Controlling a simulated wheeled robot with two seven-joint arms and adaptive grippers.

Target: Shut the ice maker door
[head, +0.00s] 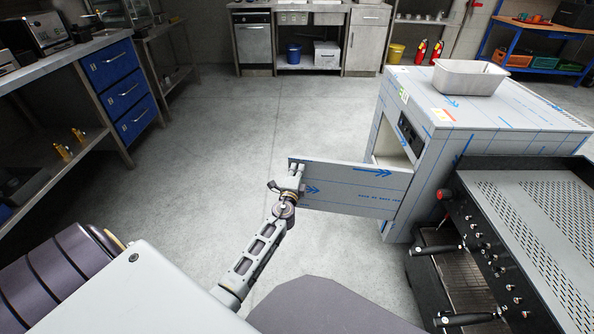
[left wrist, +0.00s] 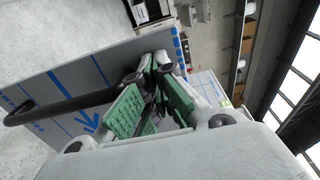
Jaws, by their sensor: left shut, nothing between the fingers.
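The ice maker (head: 460,110) is a grey steel box with blue film markings, standing on the right. My left gripper (head: 295,172) is at the door's free left end, shut and empty. In the left wrist view, the door (left wrist: 100,75) lies behind my left gripper (left wrist: 158,80) with its green pads, and a black bar handle (left wrist: 55,107) runs along the door's face. I cannot tell whether the fingers touch the door. My right gripper is not in view.
A metal pan (head: 469,80) sits on the ice maker. A black coffee machine (head: 530,230) stands in front of it at the right. A bench with blue drawers (head: 120,90) is at the left. The concrete floor (head: 240,130) between them is clear.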

